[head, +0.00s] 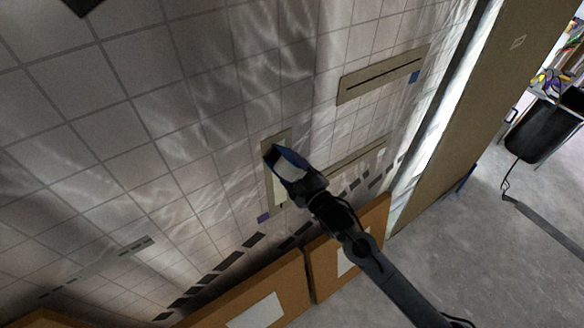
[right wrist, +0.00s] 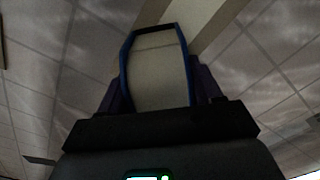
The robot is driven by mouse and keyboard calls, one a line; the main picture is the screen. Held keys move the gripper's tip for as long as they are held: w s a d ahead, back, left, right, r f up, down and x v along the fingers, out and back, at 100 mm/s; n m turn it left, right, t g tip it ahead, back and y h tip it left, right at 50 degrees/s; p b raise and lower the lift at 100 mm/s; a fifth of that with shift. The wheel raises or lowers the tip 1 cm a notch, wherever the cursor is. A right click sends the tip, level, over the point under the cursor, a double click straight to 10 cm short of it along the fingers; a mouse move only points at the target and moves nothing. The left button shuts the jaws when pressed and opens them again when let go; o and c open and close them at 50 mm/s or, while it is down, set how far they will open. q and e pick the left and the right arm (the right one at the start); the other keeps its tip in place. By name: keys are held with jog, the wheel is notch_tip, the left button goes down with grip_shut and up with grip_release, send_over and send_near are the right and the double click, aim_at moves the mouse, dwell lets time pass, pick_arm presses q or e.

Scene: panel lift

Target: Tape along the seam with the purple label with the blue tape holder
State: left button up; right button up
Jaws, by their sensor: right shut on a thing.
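The blue tape holder (head: 290,163) is in my right gripper (head: 305,188), in front of the tiled wall. In the right wrist view the holder (right wrist: 158,72) stands up from the jaws as a blue-edged frame with a pale middle. A purple label (head: 263,218) is on the wall at the lower end of an upright beige strip (head: 270,187). The holder's far end overlaps this strip near its upper part and hides some of it and most of its seam. Whether the holder touches the wall cannot be told. My left gripper is not in view.
A beige strip (head: 385,75) with a dark slit and a blue label (head: 414,77) is at the upper right. Another beige strip (head: 357,156) is partly behind my gripper. Brown boxes (head: 265,295) stand below the wall. Grey floor (head: 495,260) is open at the right.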

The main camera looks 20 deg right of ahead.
jog(key=shift+f+b, duration=0.7)
jog(key=shift+f, duration=0.65)
notch_tip(320, 180, down, 25)
jog(key=b, duration=1.6)
jog(key=shift+f+b, duration=0.15)
jog(key=shift+b, duration=0.15)
dwell(0.7)
jog(key=shift+w+f, duration=0.1)
jog(key=shift+f, duration=0.05)
